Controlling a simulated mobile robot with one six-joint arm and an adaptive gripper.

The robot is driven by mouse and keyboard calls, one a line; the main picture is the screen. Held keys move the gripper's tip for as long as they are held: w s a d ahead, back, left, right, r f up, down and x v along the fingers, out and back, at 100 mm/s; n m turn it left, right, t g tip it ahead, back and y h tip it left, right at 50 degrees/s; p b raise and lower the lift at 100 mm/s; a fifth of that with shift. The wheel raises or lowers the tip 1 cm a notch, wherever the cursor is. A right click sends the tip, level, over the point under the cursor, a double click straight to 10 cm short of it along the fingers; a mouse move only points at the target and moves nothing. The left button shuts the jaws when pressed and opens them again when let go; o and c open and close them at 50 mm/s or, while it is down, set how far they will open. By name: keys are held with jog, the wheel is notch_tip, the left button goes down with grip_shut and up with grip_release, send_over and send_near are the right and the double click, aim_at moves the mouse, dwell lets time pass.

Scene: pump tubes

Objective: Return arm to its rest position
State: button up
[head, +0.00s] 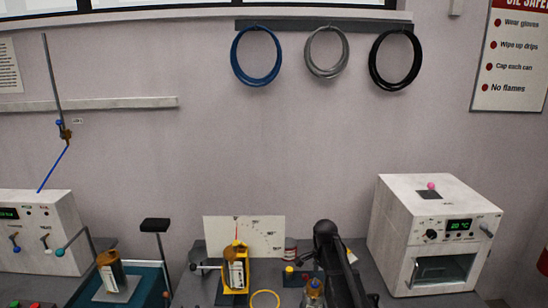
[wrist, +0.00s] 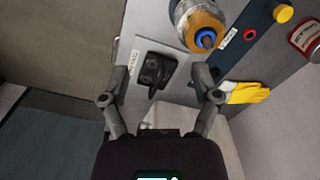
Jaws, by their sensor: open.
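My gripper (wrist: 162,98) is open, its two grey fingers spread wide, with nothing visible held between them. My dark arm (head: 335,262) rises at the lower middle of the head view; the gripper itself cannot be made out there. Beyond the fingers in the wrist view, a black object (wrist: 154,72) lies on a pale plate (wrist: 140,48). A jar of amber liquid with a blue tip (wrist: 205,38) stands above the right finger, apart from it. An amber jar (head: 313,293) also shows beside my arm in the head view.
A white oven (head: 400,240) stands right of my arm. Another amber bottle (head: 109,268) is farther left. A yellow glove (wrist: 247,92) lies near the right finger. Blue, grey and black coils hang above.

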jog(key=s+n, duration=1.3)
jog(key=s, duration=0.8)
jog(key=shift+s+d, duration=0.15)
jog(key=shift+d, duration=0.2)
